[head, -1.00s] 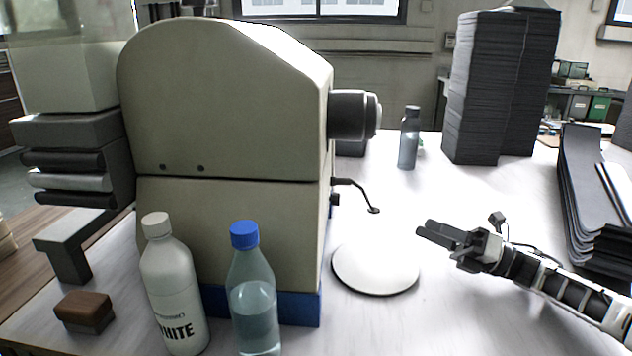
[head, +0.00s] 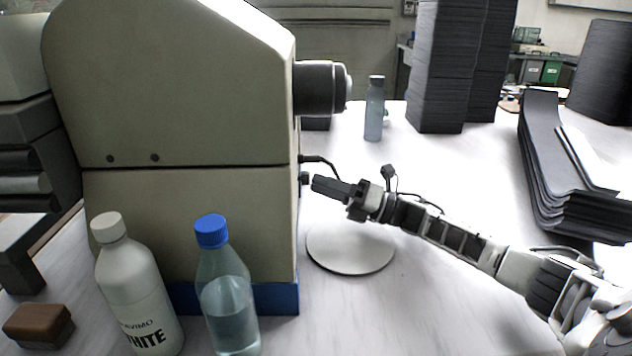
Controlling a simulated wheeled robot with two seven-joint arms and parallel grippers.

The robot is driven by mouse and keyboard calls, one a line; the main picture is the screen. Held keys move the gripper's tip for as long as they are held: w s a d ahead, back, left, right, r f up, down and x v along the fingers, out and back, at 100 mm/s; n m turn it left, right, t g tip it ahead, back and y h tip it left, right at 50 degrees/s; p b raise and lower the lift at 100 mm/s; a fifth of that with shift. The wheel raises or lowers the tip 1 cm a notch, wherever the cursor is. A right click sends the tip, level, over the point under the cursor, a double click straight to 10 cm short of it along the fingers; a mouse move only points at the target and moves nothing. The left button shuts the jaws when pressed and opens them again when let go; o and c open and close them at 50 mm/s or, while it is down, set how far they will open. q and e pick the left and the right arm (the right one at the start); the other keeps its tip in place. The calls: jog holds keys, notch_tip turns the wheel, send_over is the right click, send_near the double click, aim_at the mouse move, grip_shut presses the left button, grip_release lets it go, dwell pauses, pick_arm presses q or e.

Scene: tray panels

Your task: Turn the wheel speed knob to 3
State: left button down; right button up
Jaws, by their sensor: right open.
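The machine (head: 190,215) is a large beige box with a blue base, standing on the table at the left. A dark cylinder (head: 320,87) with a grey end sticks out of its right side. Below it, a small black knob (head: 304,178) shows edge-on at the machine's right side; its markings are not visible. My right gripper (head: 322,187) is open and empty, its fingers pointing left just beside that knob; I cannot tell whether they touch it. My left gripper is not in view.
A round white disc (head: 350,250) lies below my right gripper. A white bottle (head: 135,290) and a blue-capped bottle (head: 228,300) stand before the machine, near a brown block (head: 38,326). A grey bottle (head: 374,110), dark stacks (head: 443,65) and curved panels (head: 550,170) stand behind and right.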

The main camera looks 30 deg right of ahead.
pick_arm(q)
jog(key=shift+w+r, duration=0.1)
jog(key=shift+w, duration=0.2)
pick_arm(e)
jog(key=shift+x, duration=1.05)
jog(key=c, duration=1)
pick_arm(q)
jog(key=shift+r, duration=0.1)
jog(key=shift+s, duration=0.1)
